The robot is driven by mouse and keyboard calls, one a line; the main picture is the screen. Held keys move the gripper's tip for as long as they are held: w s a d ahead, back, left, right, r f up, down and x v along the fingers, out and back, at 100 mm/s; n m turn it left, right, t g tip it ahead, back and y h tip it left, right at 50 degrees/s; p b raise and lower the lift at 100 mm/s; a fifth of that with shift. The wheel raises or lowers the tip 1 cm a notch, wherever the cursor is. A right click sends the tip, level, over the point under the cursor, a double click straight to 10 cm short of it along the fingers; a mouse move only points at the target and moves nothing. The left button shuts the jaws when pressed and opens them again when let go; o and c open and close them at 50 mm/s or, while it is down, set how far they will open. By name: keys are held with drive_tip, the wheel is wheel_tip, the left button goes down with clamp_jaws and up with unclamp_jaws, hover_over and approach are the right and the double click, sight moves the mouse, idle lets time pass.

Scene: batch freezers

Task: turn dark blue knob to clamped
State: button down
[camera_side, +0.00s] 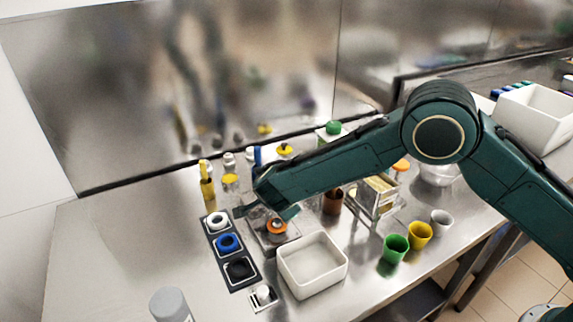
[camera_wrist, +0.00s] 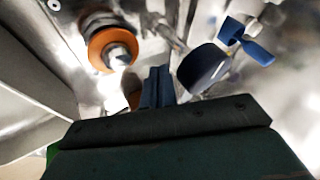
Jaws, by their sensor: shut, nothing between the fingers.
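My gripper (camera_side: 240,211) is shut and empty, low over the bench beside the knob panel; its closed fingers (camera_wrist: 158,88) show in the wrist view. In the wrist view a dark blue rounded part (camera_wrist: 203,68) and a blue handle-like part (camera_wrist: 248,40) lie right of the fingertips, apparently apart from them. I cannot tell which of these is the dark blue knob, nor its setting. In the side view a blue upright part (camera_side: 257,155) stands behind my arm, partly hidden.
A dark panel (camera_side: 209,239) carries a white, a blue (camera_side: 228,243) and a black round piece. An orange-ringed fitting (camera_side: 277,227) stands right of the panel. A white bin (camera_side: 312,266) is in front. Green and yellow cups stand further right. The front left bench is mostly clear.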

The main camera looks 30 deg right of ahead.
drive_tip(key=shift+w+d+n+y, duration=0.2)
drive_tip(key=shift+n+y, duration=0.1)
drive_tip(key=shift+n, duration=0.3)
drive_tip(key=shift+w+d+n+t+y, duration=0.25)
drive_tip(key=shift+n+y, duration=0.1)
drive_tip(key=shift+n, duration=0.25)
drive_tip(key=shift+w+d+n+t+y, duration=0.1)
drive_tip(key=shift+n+t+y, duration=0.2)
drive_tip(key=shift+n, duration=0.3)
drive_tip(key=n+y, duration=0.1)
drive_tip(key=w+n+y, duration=0.1)
drive_tip(key=shift+d+n, duration=0.15)
drive_tip(key=shift+n, duration=0.25)
drive_tip(key=n+y, duration=0.1)
drive_tip(key=w+n+y, duration=0.1)
drive_tip(key=n, duration=0.1)
drive_tip(key=n+y, duration=0.1)
drive_tip(key=n, duration=0.1)
drive_tip(key=shift+w, duration=0.5)
